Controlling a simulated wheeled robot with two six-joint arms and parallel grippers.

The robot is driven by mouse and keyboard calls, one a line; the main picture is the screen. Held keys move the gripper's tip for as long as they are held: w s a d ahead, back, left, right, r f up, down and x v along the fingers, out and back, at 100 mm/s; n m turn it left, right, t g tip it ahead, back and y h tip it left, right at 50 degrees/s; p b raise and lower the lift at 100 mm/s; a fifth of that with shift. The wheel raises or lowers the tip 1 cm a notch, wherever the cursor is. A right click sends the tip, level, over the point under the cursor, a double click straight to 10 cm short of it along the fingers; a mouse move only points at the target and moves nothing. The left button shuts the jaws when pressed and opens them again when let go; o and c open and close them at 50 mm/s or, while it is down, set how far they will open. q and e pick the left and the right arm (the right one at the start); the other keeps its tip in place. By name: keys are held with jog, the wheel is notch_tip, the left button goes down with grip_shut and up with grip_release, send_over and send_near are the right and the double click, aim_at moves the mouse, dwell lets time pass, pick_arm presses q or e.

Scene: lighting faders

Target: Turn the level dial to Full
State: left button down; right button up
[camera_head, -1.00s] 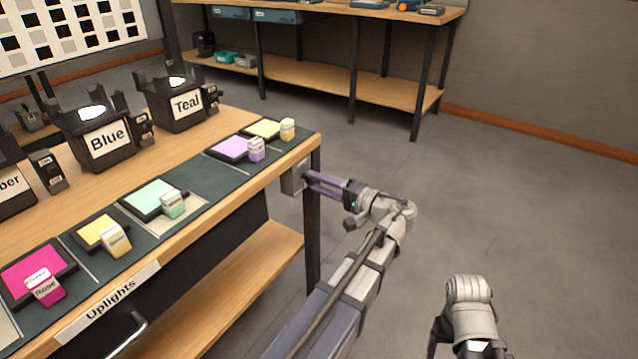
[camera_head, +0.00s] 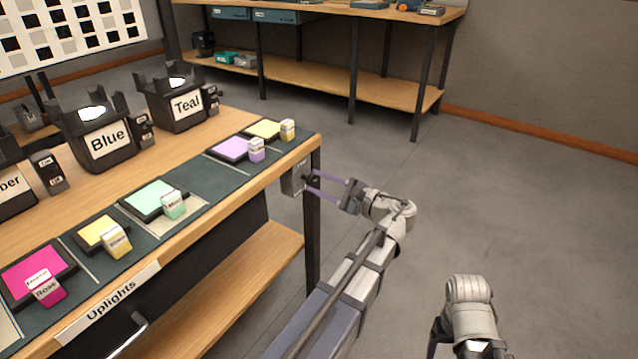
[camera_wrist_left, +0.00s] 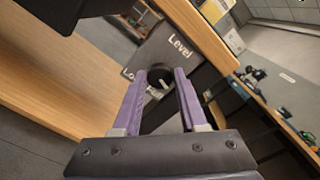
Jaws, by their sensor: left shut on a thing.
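The level dial (camera_wrist_left: 160,77) is a dark round knob with a light pointer mark, on a grey box (camera_wrist_left: 150,55) lettered "Level". Another label on the box begins with "Lo"; the rest is hidden. In the head view the box (camera_head: 294,178) is fixed at the bench's right end, by the leg. My left gripper (camera_head: 312,182) reaches it from the right, its purple fingers on either side of the knob. In the left wrist view the gripper (camera_wrist_left: 166,80) is shut on the dial, still tilted against the box. The dial's exact setting cannot be read.
The wooden bench (camera_head: 236,198) holds colour pads with small labelled blocks and lamps marked Blue (camera_head: 105,140) and Teal (camera_head: 183,108). A dark bench leg (camera_head: 312,240) stands just below the box. The floor to the right is clear; another workbench (camera_head: 300,75) stands behind.

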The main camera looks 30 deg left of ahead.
pick_arm(q)
jog(key=m, duration=0.6)
jog(key=shift+m, duration=0.3)
dwell(0.5)
jog(key=shift+c, duration=2.2)
grip_release()
jog(key=d, duration=0.8)
jog(key=shift+s, duration=0.25)
